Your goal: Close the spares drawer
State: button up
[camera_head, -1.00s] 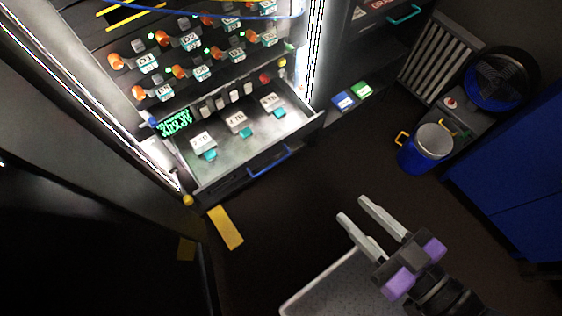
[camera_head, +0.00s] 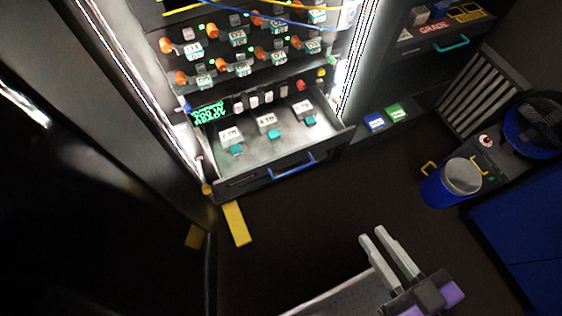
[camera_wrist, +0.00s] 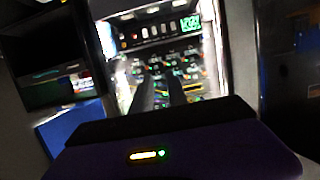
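The spares drawer (camera_head: 258,178) is pulled out at the foot of the lit rack. It has a blue handle (camera_head: 292,166) on its dark front, and several white labelled blocks with teal tabs lie inside. My gripper (camera_head: 371,235) is at the lower right of the head view, over the floor and apart from the drawer. Its two pale fingers stand a little apart with nothing between them. In the wrist view, the fingers (camera_wrist: 158,85) show dark against the blurred rack; the drawer cannot be made out there.
A blue bin (camera_head: 447,186) stands on the floor at right, near a blue cabinet (camera_head: 520,225). A yellow strip (camera_head: 237,223) lies below the drawer's left corner. A dark door panel (camera_head: 110,200) is at left. The floor before the drawer is clear.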

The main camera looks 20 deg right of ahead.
grip_shut()
jog(key=m+t+b, duration=0.3)
jog(key=m+b, duration=0.5)
jog(key=m, duration=1)
send_near(234, 178)
jog(key=w+p, duration=0.1)
jog(key=w, duration=0.6)
jog(key=shift+w, duration=0.1)
